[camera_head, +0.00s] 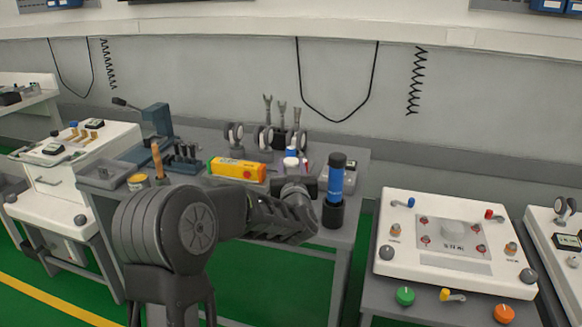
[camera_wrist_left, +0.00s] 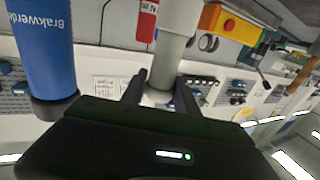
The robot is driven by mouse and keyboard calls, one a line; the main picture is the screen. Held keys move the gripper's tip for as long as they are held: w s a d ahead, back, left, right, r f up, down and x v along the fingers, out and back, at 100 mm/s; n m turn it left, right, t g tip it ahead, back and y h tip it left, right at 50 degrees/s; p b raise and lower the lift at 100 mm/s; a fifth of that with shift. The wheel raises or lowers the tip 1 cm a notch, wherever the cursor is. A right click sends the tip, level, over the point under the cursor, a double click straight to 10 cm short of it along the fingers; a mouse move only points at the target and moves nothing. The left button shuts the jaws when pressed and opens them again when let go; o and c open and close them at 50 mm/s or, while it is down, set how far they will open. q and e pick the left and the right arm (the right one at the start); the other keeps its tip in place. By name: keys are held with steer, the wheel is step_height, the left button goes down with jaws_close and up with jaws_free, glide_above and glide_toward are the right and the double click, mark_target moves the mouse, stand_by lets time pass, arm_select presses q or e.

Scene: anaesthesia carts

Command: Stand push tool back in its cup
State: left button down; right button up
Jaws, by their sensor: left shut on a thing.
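My left gripper (camera_head: 312,186) is over the right part of the grey bench. In the left wrist view my left gripper (camera_wrist_left: 160,92) is shut on a pale grey cylindrical thing, seemingly the push tool (camera_wrist_left: 176,40). Its far end runs out of the picture, so whether it touches anything is hidden. In the head view a pale round top (camera_head: 291,163) shows just behind the gripper, perhaps the same thing. A blue cylinder with black ends (camera_head: 336,184) stands upright in a black cup (camera_head: 333,214), right of the gripper. The blue cylinder also shows close in the left wrist view (camera_wrist_left: 42,45).
A yellow-and-red box (camera_head: 237,169) lies left of the gripper. Stands with dark forked tools (camera_head: 281,130) are behind it. A grey tray (camera_head: 338,178) is behind the blue cylinder. A white panel with knobs (camera_head: 455,240) is at right. A green floor shows below.

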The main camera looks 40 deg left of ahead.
arm_select(q)
steer(key=shift+s+d+f+b, duration=0.1)
steer(key=shift+f+b, duration=2.5)
steer(key=shift+f, duration=0.45)
steer(key=shift+f, duration=0.25)
steer(key=c, duration=0.8)
jaws_free()
steer(key=shift+c, duration=0.2)
steer(key=shift+o, duration=0.4)
steer(key=o, duration=0.8)
steer(key=shift+c, duration=0.2)
steer(key=v, duration=0.7)
steer(key=shift+s+d, duration=0.25)
steer(key=shift+s, duration=0.1)
